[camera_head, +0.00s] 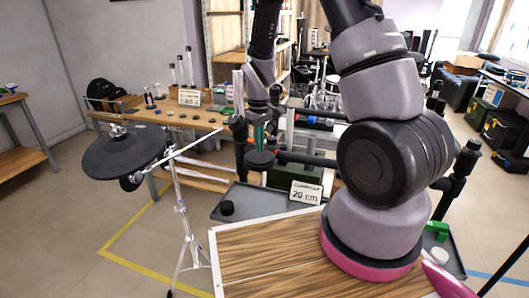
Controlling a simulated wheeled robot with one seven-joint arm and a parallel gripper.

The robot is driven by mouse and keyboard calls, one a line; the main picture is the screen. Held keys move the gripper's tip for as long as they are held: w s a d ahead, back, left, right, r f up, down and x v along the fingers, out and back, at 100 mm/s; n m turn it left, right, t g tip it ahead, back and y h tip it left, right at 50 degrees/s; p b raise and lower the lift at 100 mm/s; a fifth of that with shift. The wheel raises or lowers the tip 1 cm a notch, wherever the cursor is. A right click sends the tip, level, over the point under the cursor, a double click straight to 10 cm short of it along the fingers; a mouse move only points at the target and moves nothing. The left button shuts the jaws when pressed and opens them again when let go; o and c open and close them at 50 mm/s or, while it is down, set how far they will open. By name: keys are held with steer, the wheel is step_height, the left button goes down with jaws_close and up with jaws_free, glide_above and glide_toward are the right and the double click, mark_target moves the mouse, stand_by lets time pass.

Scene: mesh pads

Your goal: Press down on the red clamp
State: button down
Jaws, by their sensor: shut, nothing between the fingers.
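My gripper (259,134) hangs at the end of my arm near the middle of the view, pointing down. It is small here and looks shut and empty. It is above or in front of a small dark round pad (260,160); I cannot tell whether they touch. I cannot make out a red clamp for certain. My large arm links cover much of the right middle and may hide it.
A black round mesh pad (122,152) stands on a silver tripod at left. A dark tray (240,197) holds a black puck (227,208) and a "20 cm" sign (305,192). A wooden table (205,116) with small items stands behind. Black posts and bars surround my gripper.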

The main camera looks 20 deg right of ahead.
steer(key=shift+f, duration=0.9)
stand_by(0.7)
step_height(320, 180, up, 7)
stand_by(0.7)
steer(key=s+d+r+m+t+y, duration=0.1)
steer(key=s+d+r+m+t, duration=0.15)
steer(key=r, duration=0.65)
steer(key=s+d+r+m+t, duration=0.15)
steer(key=s+r, duration=0.25)
steer(key=r, duration=0.6)
steer(key=s+d+r+m+t, duration=0.1)
steer(key=s+r+m, duration=0.1)
steer(key=s+r, duration=0.3)
steer(key=s+r+m+t+y, duration=0.1)
steer(key=s+r+m+t, duration=0.1)
steer(key=s+r, duration=0.3)
steer(key=s+m, duration=0.1)
steer(key=s, duration=0.1)
steer(key=shift+s+d+r, duration=0.2)
steer(key=shift+s+d, duration=0.15)
steer(key=shift+d, duration=0.05)
